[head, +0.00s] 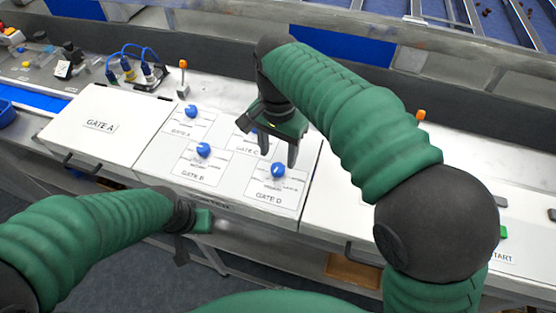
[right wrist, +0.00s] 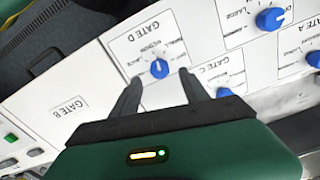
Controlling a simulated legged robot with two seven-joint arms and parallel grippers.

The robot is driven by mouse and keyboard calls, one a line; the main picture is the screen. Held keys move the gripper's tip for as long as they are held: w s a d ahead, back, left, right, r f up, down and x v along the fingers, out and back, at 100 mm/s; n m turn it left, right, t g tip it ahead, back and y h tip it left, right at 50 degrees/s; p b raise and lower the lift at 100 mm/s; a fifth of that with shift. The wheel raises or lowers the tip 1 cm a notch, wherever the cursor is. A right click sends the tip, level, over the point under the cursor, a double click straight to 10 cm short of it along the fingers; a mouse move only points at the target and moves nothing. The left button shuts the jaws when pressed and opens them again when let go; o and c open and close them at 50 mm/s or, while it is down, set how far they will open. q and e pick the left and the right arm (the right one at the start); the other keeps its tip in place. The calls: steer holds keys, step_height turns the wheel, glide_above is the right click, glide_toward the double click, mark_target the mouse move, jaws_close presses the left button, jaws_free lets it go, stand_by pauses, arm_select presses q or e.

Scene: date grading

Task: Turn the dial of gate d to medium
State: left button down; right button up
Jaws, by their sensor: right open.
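The blue dial of gate d (head: 278,170) sits on its white label card on the sloped panel. It also shows in the right wrist view (right wrist: 159,68), where a pale mark on it points roughly to the picture's top; I cannot tell its setting for sure. My right gripper (head: 278,157) is open above and around the dial, one finger on each side, with no clear contact. The right wrist view shows the same gripper (right wrist: 162,82) with the dial between and just beyond its fingertips. My left gripper (head: 196,220) is low at the panel's front edge, its jaws unclear.
The gate A dial (head: 191,111) and gate B dial (head: 203,149) are left of gate D.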

mark_target(278, 167)
step_height(278, 167, down, 4)
steer(key=shift+f+p, duration=0.25)
steer(key=shift+p, duration=0.05)
jaws_close()
